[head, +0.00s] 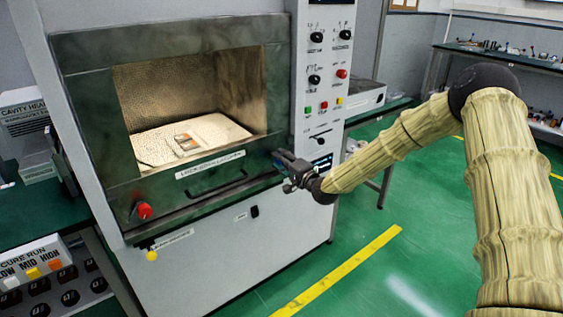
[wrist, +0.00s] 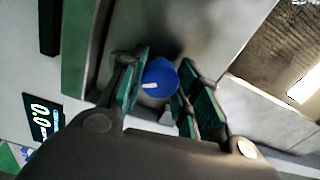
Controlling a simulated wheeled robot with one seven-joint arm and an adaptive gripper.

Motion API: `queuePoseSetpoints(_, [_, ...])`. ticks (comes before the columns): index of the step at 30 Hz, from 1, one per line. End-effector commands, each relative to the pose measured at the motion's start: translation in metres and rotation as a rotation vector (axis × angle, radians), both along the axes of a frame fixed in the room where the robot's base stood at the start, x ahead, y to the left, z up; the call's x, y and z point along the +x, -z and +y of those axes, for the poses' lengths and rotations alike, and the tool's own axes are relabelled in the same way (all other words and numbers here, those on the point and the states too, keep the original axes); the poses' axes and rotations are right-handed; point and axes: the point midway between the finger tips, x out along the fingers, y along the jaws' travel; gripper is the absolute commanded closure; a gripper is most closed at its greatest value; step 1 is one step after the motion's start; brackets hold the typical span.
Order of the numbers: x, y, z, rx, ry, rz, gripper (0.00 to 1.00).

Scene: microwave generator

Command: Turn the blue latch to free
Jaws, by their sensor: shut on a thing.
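The blue latch (wrist: 160,78) shows in the wrist view as a round blue knob with a short white mark. My gripper (wrist: 158,92) has its green-padded fingers on either side of the knob and is shut on it. In the head view my gripper (head: 290,172) is at the right end of the dark green door panel of the microwave generator (head: 90,120). The latch is hidden behind my gripper there. The exact angle of the white mark is hard to judge.
A red knob (head: 144,211) sits at the panel's left end. A handle (head: 217,187) is in the middle. The open cavity holds a pale tray (head: 160,150) with a small item. The control column (head: 322,70) stands just right. The green floor (head: 420,230) at right is clear.

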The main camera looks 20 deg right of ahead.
Motion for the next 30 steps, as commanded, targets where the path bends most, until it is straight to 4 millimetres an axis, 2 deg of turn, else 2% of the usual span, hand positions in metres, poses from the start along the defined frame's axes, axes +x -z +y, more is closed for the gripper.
queuePoseSetpoints(10, [-0.001, 0.002, 0.000, 0.002, -0.001, 0.004, 0.92])
queuePoseSetpoints(11, [-0.001, 0.002, 0.000, 0.002, -0.001, 0.004, 0.62])
queuePoseSetpoints(14, [-0.001, 0.002, 0.000, 0.001, -0.001, 0.004, 0.45])
queuePoseSetpoints(25, [-0.003, 0.001, -0.001, 0.001, 0.000, 0.001, 0.45])
queuePoseSetpoints(30, [-0.018, 0.001, -0.008, 0.002, 0.001, 0.003, 0.45])
